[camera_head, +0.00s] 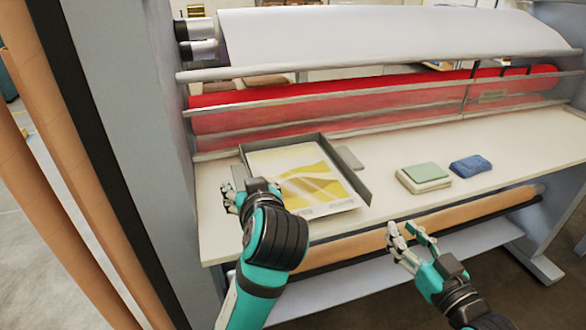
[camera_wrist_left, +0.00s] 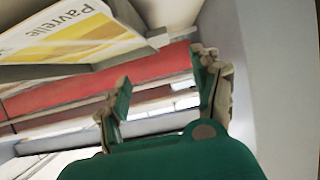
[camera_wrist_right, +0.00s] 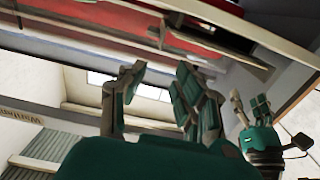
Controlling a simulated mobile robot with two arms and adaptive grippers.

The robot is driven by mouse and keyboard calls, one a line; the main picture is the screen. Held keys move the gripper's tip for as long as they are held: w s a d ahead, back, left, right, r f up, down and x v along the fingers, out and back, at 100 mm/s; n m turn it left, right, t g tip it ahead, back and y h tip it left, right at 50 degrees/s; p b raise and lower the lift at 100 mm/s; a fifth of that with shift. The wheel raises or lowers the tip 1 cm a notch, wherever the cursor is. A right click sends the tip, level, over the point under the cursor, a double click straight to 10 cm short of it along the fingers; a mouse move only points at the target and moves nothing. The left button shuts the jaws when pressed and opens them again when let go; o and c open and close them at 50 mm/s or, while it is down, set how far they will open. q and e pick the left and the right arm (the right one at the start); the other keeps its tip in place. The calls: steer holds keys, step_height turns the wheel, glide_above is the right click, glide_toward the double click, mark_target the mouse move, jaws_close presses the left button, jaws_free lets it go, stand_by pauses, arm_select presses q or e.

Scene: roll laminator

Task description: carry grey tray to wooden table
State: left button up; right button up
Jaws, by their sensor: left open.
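The grey tray (camera_head: 348,178) lies on the pale laminator bed (camera_head: 412,150). It holds a yellow and white printed sheet (camera_head: 305,180). It also shows in the left wrist view (camera_wrist_left: 85,70), with the sheet in it. My left gripper (camera_head: 231,197) is open beside the tray's left front part; the wrist hides part of that side. In the left wrist view its fingers (camera_wrist_left: 165,88) are spread with nothing between them. My right gripper (camera_head: 408,238) is open and empty in front of the bed's edge, right of the tray. I see no wooden table.
A green-topped pad stack (camera_head: 425,175) and a blue pack (camera_head: 470,165) lie on the bed to the right. Red (camera_head: 330,110) and white (camera_head: 370,35) rolls span behind. A brown roll (camera_head: 430,222) hangs under the front edge. A grey side panel (camera_head: 130,130) stands at left.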

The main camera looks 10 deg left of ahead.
mark_target(241, 171)
arm_select(q)
steer(key=x, duration=1.7)
steer(key=shift+w+f, duration=0.2)
steer(key=shift+f, duration=0.05)
arm_select(e)
steer(key=x, duration=1.7)
steer(key=shift+w+a, duration=0.2)
arm_select(q)
steer(key=c, duration=0.7)
arm_select(e)
jaws_close()
arm_select(q)
jaws_close()
steer(key=shift+r, duration=0.1)
arm_select(e)
steer(key=shift+r, duration=0.1)
